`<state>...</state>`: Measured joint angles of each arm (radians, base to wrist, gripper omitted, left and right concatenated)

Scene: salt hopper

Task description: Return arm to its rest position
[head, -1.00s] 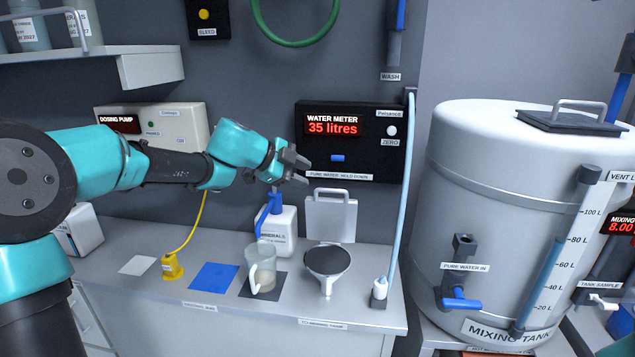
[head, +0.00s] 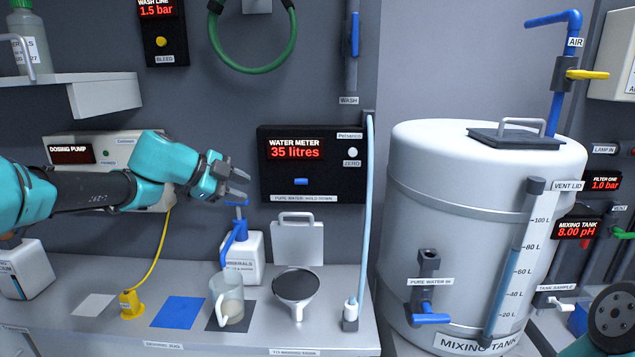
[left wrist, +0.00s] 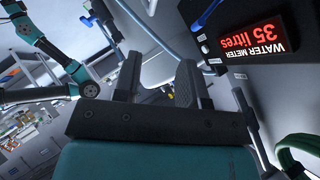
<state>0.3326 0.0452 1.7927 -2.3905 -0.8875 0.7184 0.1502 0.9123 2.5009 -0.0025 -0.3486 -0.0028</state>
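My left arm reaches in from the left in the head view. Its gripper (head: 240,185) is in the air just above the blue pump top of the white minerals bottle (head: 250,270), in front of the wall and left of the water meter (head: 310,175). Its two fingers are apart with nothing between them; the left wrist view also shows the gap between the fingers (left wrist: 158,80). My right arm shows only as a link at the lower right corner of the head view; its gripper is out of sight there.
A clear jug (head: 228,300) stands on a dark pad, with a funnel (head: 297,290) to its right. A blue mat (head: 178,312) and a yellow plug (head: 131,303) lie left. The large mixing tank (head: 460,220) stands right. A shelf (head: 105,95) juts out upper left.

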